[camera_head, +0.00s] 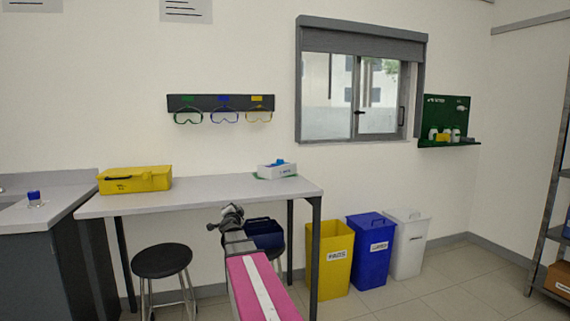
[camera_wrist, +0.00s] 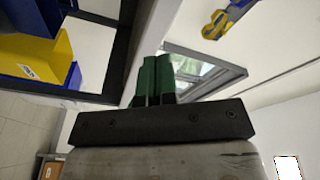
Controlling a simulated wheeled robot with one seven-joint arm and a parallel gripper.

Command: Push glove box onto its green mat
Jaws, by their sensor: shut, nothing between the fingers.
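The glove box (camera_head: 279,171) is a small white carton with blue glove material at its top, upright on the right end of the long table. A thin strip of its green mat (camera_head: 258,177) shows at the box's left side; the rest is hidden, so I cannot tell how much of the box is over it. My gripper (camera_head: 231,211) is in front of the table's front edge, left of and nearer than the box, apart from it. Its green fingers (camera_wrist: 158,80) are together and empty in the wrist view. The glove box is not clearly visible there.
A yellow case (camera_head: 135,180) lies on the left end of the table (camera_head: 200,197). The tabletop between is clear. Stools stand below. Yellow (camera_head: 329,260), blue (camera_head: 371,250) and white (camera_head: 407,243) bins stand right of the table. Goggles (camera_head: 223,117) hang above.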

